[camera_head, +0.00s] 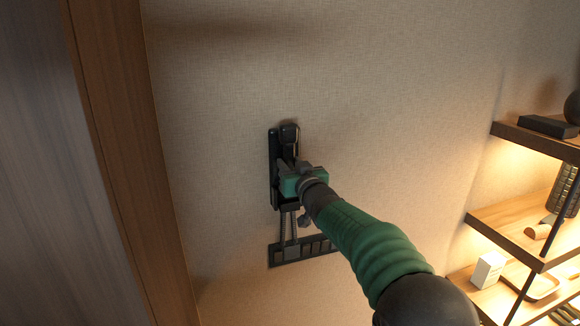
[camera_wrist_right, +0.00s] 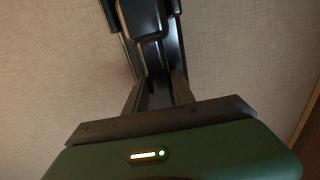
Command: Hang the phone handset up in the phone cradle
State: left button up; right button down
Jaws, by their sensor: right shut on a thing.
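The black phone handset (camera_head: 290,138) is upright against the wall at the black phone cradle (camera_head: 273,160). My right gripper (camera_head: 286,168) is shut on the handset's middle, and its green body hides part of the handset and cradle. In the right wrist view the two fingers (camera_wrist_right: 157,95) close on either side of the dark handset (camera_wrist_right: 150,55), with the cradle (camera_wrist_right: 173,45) right behind it. I cannot tell whether the handset is fully seated or only close to the cradle. My left gripper is not in view.
A black panel (camera_head: 290,250) with several sections is on the wall below the cradle, with a cord (camera_head: 283,228) hanging above it. Lit wooden shelves (camera_head: 510,220) with several objects stand at the right. A wooden panel (camera_head: 130,150) is at the left.

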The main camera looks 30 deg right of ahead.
jog(key=shift+f+b, duration=0.35)
jog(key=shift+f, duration=0.05)
dwell(0.4)
jog(key=c, duration=1)
grip_release()
jog(key=shift+o, duration=0.2)
